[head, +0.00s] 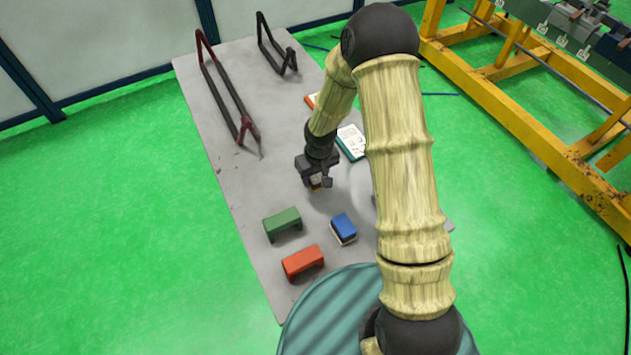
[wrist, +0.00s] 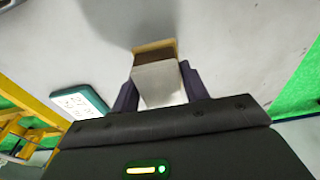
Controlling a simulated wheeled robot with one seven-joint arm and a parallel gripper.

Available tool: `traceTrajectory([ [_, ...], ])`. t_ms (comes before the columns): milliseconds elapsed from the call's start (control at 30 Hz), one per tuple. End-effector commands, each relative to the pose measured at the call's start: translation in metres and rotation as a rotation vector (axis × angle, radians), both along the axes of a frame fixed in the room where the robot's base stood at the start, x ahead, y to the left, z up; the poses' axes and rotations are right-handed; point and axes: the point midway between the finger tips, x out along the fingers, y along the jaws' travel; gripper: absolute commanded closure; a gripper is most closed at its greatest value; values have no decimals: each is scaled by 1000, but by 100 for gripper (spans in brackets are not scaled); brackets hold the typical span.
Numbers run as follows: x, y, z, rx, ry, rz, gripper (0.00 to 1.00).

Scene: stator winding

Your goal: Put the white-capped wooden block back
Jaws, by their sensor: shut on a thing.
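My gripper (head: 317,182) is over the middle of the grey table (head: 235,128) in the head view. In the wrist view, my gripper (wrist: 163,92) is shut on the white-capped wooden block (wrist: 158,80), with one dark finger on each side. The block's white face is toward the wrist camera and its brown and tan wooden part lies beyond. In the head view only a small tan bit of the block (head: 316,187) shows below the fingers. A shadow lies on the surface beyond the block. I cannot tell how far the block is above the table.
A green block (head: 282,222), a red block (head: 303,261) and a blue block (head: 343,227) sit at the table's near end. A teal-edged white panel (head: 352,141) lies right of my gripper. A yellow rack (head: 500,95) stands right.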

Motion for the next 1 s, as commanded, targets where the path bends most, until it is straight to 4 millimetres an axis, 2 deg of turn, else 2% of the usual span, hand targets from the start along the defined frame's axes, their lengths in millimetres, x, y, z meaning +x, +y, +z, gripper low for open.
traceTrajectory([
  [267, -1, 0, -34, -2, 4, 1, 77],
  [667, 0, 0, -40, 0, 1, 0, 77],
  [700, 0, 0, -38, 0, 1, 0, 47],
  [767, 0, 0, -38, 0, 1, 0, 36],
  [1000, 0, 0, -38, 0, 1, 0, 33],
])
